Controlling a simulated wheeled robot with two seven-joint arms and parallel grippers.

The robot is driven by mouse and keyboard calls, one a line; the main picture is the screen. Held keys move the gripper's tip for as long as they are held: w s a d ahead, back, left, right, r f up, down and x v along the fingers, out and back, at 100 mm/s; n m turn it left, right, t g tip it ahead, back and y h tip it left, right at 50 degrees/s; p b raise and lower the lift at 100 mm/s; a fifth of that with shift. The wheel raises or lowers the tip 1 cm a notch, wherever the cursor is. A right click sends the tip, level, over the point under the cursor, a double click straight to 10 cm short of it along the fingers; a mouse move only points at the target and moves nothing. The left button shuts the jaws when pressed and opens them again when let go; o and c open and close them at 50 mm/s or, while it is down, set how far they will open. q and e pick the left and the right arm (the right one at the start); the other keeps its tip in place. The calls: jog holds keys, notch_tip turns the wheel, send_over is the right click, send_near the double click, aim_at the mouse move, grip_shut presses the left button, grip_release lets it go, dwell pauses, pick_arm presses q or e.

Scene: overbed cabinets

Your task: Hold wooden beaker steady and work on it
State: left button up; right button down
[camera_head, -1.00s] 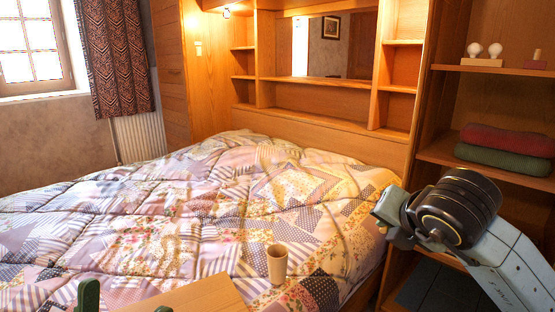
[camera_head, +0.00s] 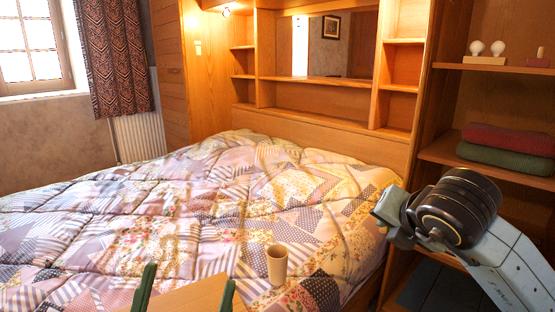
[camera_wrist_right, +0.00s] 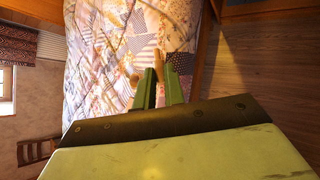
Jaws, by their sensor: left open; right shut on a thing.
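The wooden beaker (camera_head: 277,265), a plain tan cup, stands upright over the quilt in the head view, lower middle. Nothing grips it. My left gripper (camera_head: 186,285) comes in at the bottom edge with two green fingers spread wide, left of the beaker and apart from it. My right gripper shows in the right wrist view (camera_wrist_right: 160,78), its green fingers close together on a narrow brown thing that I cannot make out. In the head view my right arm is at the right, and its fingertips are hidden.
A tan wooden board (camera_head: 188,298) shows at the bottom edge between my left fingers. The quilted bed (camera_head: 130,230) fills the middle. Shelves at the right hold folded red and green cloths (camera_head: 505,150) and two white knobs on a block (camera_head: 485,60).

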pick_arm(q)
jog(key=w+d+f+m+g+y+p, duration=0.2)
jog(key=w+d+f+m+g, duration=0.25)
jog(key=w+f+m, duration=0.35)
jog(key=w+d+f+m+g+y+p, duration=0.1)
jog(key=w+d+f+m+g+p, duration=0.1)
jog(key=w+d+f+m+g, duration=0.5)
jog(key=m+g+y+p, duration=0.1)
jog(key=m+y+p, duration=0.3)
jog(key=m+y, duration=0.5)
send_near(275, 277)
jog(key=shift+w+a+f+m+h, duration=0.1)
jog(key=shift+w+a+m+h, duration=0.05)
jog(key=shift+w+m+h, duration=0.35)
jog(key=shift+w+a+f+m+h, duration=0.15)
jog(key=shift+w+m+h, duration=0.15)
jog(key=shift+w+m, duration=0.3)
jog(key=shift+w+f+b, duration=0.25)
jog(key=shift+w+b, duration=0.05)
jog(key=shift+b, duration=0.25)
jog(key=b+x, duration=0.7)
jog(key=b, duration=0.1)
jog(key=shift+w+d+f, duration=0.15)
jog(key=shift+w+d, duration=0.05)
jog(key=shift+d, duration=0.05)
jog(key=shift+w+d+f+b, duration=0.1)
jog(key=shift+w+d+b, duration=0.1)
jog(key=shift+w+b, duration=0.35)
jog(key=shift+w, duration=0.1)
jog(key=c, duration=1.1)
